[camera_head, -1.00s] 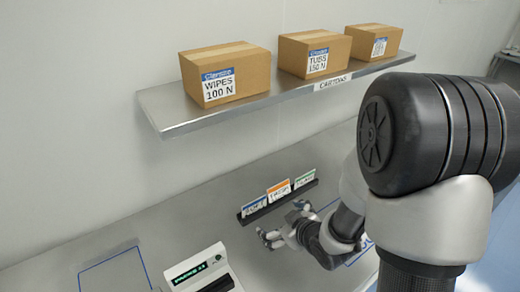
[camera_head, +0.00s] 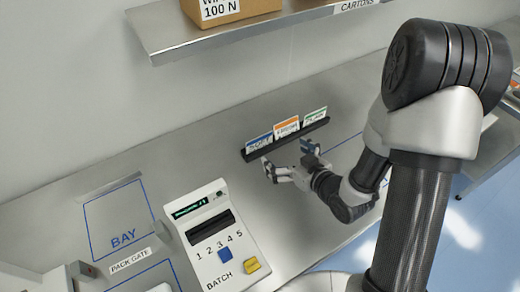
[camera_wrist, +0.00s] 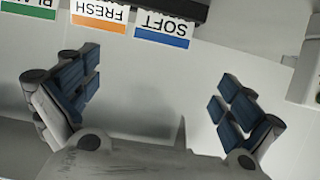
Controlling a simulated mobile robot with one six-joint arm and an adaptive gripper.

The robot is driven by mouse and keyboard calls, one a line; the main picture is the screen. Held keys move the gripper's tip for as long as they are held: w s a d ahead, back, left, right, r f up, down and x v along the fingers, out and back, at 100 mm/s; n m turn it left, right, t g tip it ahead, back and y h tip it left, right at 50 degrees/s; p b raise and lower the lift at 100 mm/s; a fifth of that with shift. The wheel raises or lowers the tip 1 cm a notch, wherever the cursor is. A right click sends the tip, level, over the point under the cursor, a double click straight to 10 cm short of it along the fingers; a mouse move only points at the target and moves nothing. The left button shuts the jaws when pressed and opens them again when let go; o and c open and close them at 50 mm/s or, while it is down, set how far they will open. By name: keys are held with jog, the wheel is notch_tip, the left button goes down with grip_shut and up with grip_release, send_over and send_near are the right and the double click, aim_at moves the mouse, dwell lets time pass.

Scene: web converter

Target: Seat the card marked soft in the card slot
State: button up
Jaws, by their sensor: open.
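The card marked SOFT (camera_wrist: 164,29) has a blue band and stands at one end of the black card rack. It also shows in the head view (camera_head: 259,141) as the leftmost of three cards. My gripper (camera_head: 288,158) is open and empty in front of the rack, apart from the cards. In the wrist view my gripper (camera_wrist: 158,100) has its blue-padded fingers spread wide, with bare steel between them. The card slot (camera_head: 210,226) is a dark opening in the white batch device (camera_head: 222,250), left of and nearer than my gripper.
The black rack (camera_head: 315,128) also holds an orange FRESH card (camera_head: 287,126) and a green card (camera_head: 315,115). The batch device has number marks, a blue button and a yellow button (camera_head: 252,265). A steel shelf (camera_head: 180,48) with a carton overhangs the back.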

aim_at(260, 138)
jog(key=b+x, duration=0.4)
jog(key=x, duration=0.5)
jog(key=b+x, duration=0.1)
jog(key=x, duration=0.3)
jog(key=shift+w+a+f+b, duration=0.2)
jog(key=shift+a+f+b, duration=0.1)
jog(key=shift+b, duration=0.1)
jog(key=shift+w+a, duration=0.15)
jog(key=shift+w, duration=0.15)
jog(key=c, duration=0.8)
jog(key=shift+r, duration=0.1)
